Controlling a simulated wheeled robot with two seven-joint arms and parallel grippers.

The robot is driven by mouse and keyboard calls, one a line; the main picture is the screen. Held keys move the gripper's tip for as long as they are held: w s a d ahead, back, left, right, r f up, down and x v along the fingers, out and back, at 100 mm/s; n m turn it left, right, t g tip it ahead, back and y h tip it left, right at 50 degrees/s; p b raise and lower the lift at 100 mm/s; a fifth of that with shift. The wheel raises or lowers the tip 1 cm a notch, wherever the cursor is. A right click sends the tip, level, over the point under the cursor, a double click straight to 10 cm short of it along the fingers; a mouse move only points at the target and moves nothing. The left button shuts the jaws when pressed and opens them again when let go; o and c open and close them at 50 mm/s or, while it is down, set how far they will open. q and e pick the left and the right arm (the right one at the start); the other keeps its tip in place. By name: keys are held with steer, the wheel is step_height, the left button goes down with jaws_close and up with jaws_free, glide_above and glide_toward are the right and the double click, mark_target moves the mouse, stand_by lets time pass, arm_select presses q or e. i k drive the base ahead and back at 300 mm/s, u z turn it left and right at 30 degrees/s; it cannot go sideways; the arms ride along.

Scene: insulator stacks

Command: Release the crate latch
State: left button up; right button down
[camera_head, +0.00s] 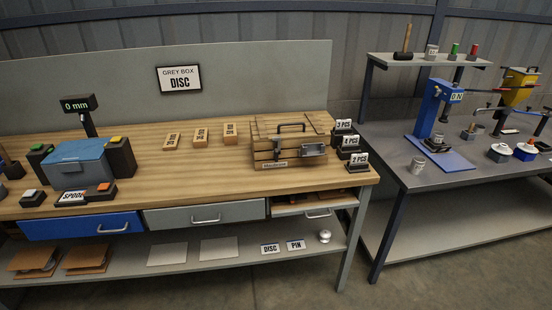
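The wooden crate (262,148) stands on the right part of the wood-topped bench (210,178). Its lid looks down, with a dark handle on top. A grey metal latch (314,150) is on the crate's front, towards the right. Whether the latch is fastened is too small to tell. A small label sits low on the crate's front. Neither of my grippers shows in this view.
Signs marked in PCS (351,142) stand close to the crate's right. Wooden blocks (201,137) lie to its left, with bare bench top between. A blue-lidded grey box (77,160) stands further left. A grey table (425,180) with a blue press (430,115) is at right.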

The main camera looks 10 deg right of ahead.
mark_target(277, 152)
steer(key=z, duration=0.55)
steer(key=i, duration=1.3)
steer(key=u, duration=0.55)
